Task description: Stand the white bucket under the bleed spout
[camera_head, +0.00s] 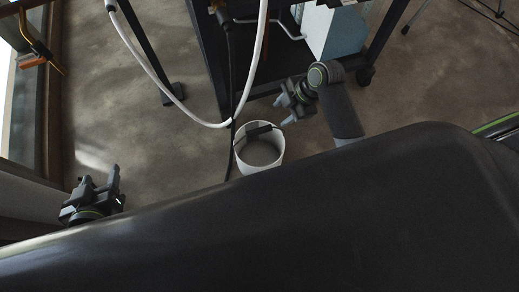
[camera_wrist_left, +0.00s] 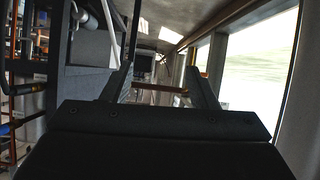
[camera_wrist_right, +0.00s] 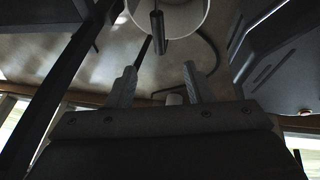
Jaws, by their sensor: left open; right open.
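The white bucket (camera_head: 262,153) stands upright on the floor in the head view, its lower front hidden by my own dark body. A dark grip on its handle lies across the far part of its rim. The bucket also shows at the top of the right wrist view (camera_wrist_right: 187,20). My right gripper (camera_head: 282,111) is open and empty, just beyond and slightly right of the bucket rim, apart from the handle. My left gripper (camera_head: 100,176) is open and empty at the far left, well away from the bucket. I cannot make out the bleed spout for certain.
A dark-framed cart (camera_head: 247,92) with a caster stands beyond the bucket. A white hose (camera_head: 157,73) loops down before it, and a black hose (camera_head: 231,75) runs down to the floor beside the bucket.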

